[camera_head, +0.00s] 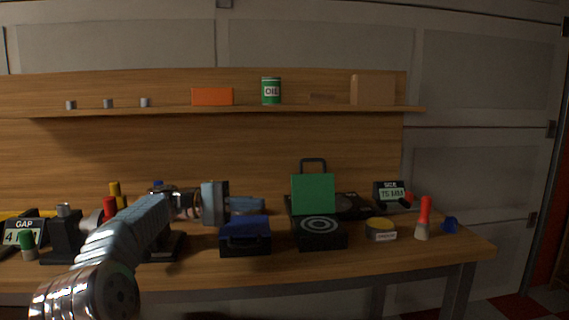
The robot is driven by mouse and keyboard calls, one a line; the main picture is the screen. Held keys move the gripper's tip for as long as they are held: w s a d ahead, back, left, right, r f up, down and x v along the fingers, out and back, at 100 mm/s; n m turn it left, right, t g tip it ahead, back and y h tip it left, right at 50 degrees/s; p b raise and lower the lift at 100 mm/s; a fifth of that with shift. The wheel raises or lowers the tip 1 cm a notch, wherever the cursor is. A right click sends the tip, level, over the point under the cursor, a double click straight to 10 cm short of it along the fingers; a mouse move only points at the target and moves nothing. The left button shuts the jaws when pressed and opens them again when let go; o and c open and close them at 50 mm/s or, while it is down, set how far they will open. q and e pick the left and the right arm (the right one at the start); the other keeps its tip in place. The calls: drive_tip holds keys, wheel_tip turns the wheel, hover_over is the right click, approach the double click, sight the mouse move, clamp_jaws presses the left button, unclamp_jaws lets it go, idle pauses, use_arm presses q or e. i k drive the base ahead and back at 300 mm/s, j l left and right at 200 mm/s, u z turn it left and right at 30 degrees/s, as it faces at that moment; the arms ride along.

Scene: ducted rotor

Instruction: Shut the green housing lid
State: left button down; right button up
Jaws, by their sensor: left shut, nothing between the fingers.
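The green housing lid (313,194) stands upright and open, with a black handle loop (313,161) at its top. Below and in front of it is a black housing (320,240) with white concentric rings on its top. The lid's hinge is too small to make out. My left gripper (222,203) is shut and empty, above the bench and to the left of the lid, apart from it. My left arm comes in from the lower left. My right gripper is not in view.
A blue-lidded case (245,236) sits left of the housing. A wooden shelf (300,108) runs above. The bench's right front is mostly clear.

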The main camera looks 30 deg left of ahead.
sight(312, 194)
drive_tip(key=i+j, duration=0.8)
